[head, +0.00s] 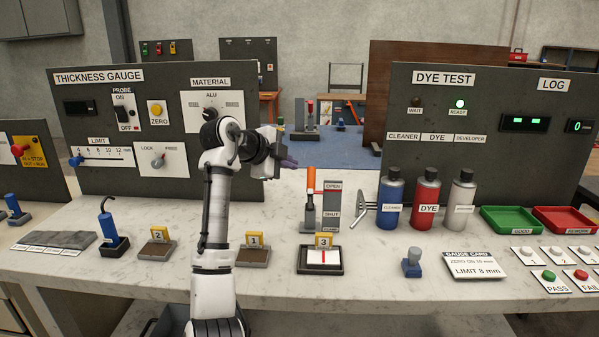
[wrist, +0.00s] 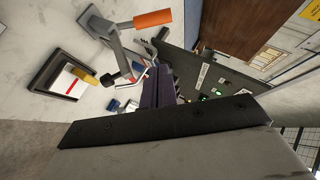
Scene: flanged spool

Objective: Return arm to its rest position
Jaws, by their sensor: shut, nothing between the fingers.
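My gripper (head: 287,164) is at the end of my white arm, raised above the bench and pointing right, in front of the gap between the two panels. Its dark fingers (wrist: 158,88) are closed together with nothing between them in the wrist view. The arm rises from the bench's front edge and bends at the elbow, hiding part of the thickness gauge panel (head: 75,90). The lever with an orange handle (head: 310,181) stands below and right of the gripper. It also shows in the wrist view (wrist: 152,19), apart from the fingers.
On the bench (head: 190,275) are numbered stands, including stand 3 (head: 320,262), and a blue-grey stamp (head: 412,262). Blue, red and grey cans (head: 427,195) stand before the dye test panel (head: 560,150). Green (head: 510,219) and red trays (head: 566,219) are at right.

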